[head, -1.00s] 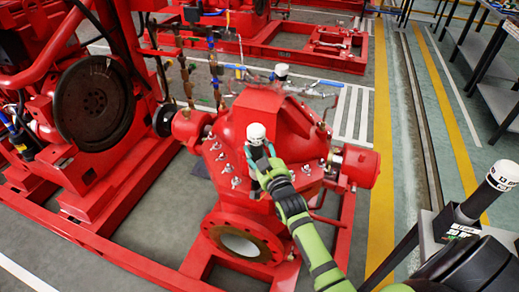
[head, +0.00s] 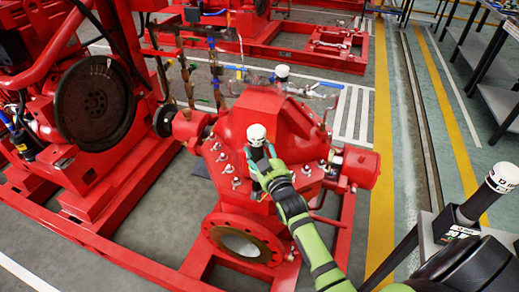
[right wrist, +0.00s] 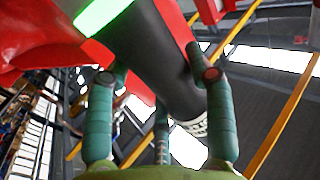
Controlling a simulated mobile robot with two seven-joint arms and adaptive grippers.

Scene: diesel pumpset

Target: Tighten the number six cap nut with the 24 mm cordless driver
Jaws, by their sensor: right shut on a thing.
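My right gripper (head: 264,163) is shut on a dark cylindrical driver with a white top (head: 257,135). It holds the driver roughly upright over the flange of the red pump casing (head: 236,122). In the right wrist view the teal fingers close around the driver's dark body (right wrist: 165,55), and a bright green band glows near one end. Several silver cap nuts (head: 229,168) line the casing flange to the left, and more (head: 306,170) sit to the right. The driver's lower end and the nut beneath it are hidden, so I cannot tell which nut it is at. My left gripper is out of view.
A similar white-topped driver (head: 503,177) stands at the right edge by a grey stand. Another white-topped object (head: 281,72) shows behind the casing. A big dark flywheel (head: 94,104) is at left, an open pipe flange (head: 243,243) below.

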